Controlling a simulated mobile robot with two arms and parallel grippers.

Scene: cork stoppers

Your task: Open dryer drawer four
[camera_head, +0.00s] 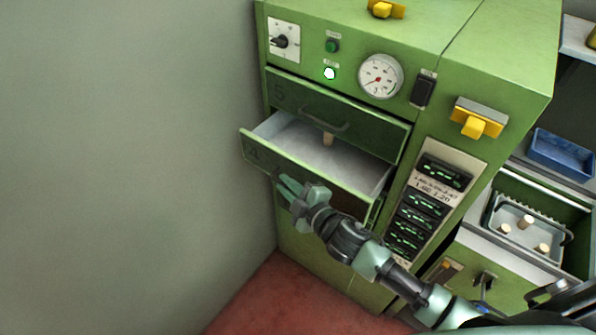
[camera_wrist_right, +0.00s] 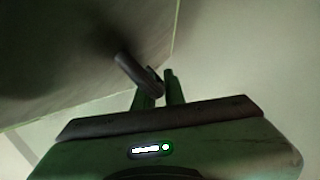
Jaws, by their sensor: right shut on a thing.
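The green dryer (camera_head: 480,60) stands against the wall. Its drawer four (camera_head: 300,172) is pulled out, showing a pale grey inside with one cork stopper (camera_head: 328,139) near the back. My right gripper (camera_head: 283,188) is at the drawer's front face. In the right wrist view my gripper (camera_wrist_right: 160,92) is shut on the dark bar handle (camera_wrist_right: 135,72). In the head view the handle is mostly hidden by the gripper. My left gripper is not in view.
A closed drawer marked 5 (camera_head: 290,96) sits just above. At right are a blue tray (camera_head: 561,150) and a bin with cork stoppers (camera_head: 525,222).

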